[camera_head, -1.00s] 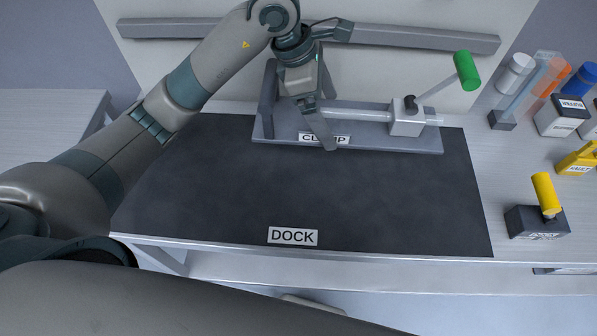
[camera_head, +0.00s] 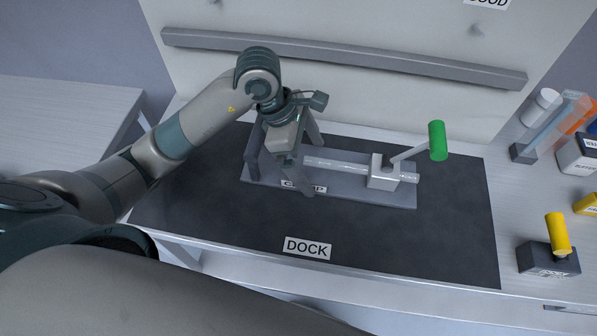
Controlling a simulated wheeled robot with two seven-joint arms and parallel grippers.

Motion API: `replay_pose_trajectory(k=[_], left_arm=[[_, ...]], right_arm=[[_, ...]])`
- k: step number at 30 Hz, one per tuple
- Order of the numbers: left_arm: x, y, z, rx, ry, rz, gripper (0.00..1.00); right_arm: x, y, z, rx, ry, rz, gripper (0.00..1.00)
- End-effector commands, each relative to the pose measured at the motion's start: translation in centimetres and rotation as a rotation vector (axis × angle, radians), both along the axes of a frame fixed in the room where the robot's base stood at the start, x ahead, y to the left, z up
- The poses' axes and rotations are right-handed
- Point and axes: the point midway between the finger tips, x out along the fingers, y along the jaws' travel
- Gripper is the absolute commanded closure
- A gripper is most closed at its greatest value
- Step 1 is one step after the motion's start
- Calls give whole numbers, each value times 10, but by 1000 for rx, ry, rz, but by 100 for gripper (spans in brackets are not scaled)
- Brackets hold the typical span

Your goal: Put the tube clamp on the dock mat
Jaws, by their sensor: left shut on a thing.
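The tube clamp (camera_head: 345,188) is a grey plate with a clear tube, a pale block and a lever with a green handle (camera_head: 438,141). Its CLAMP label is partly covered by a finger of my left gripper (camera_head: 308,165). My left gripper is shut on the clamp towards its left end, with its fingers pointing down. The clamp is over the dark dock mat (camera_head: 400,238), behind the DOCK label (camera_head: 307,248). I cannot tell whether its plate touches the mat. My right gripper is not in view.
A dark block with a yellow handle (camera_head: 557,234) stands right of the mat. Bottles and a clear tube stand (camera_head: 548,125) at the back right. A grey rail (camera_head: 350,60) runs along the back panel. The front of the mat is clear.

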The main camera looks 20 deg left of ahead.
Motion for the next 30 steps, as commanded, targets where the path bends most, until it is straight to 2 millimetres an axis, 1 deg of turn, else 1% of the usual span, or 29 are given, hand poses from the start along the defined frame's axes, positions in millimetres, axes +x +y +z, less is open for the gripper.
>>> replay_pose_trajectory(k=[1,3,9,22,26,30], left_arm=[[-5,5,-1,1,1,1,47],[-10,10,-6,-1,1,1,47],[-18,19,-14,-2,-2,-1,47],[-18,20,-17,-2,-2,-1,47],[-19,20,-26,-2,3,1,47],[-19,20,-41,-2,4,2,47]], right_arm=[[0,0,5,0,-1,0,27],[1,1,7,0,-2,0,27],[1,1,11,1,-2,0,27],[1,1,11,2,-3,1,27],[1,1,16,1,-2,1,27],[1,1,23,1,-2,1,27]])
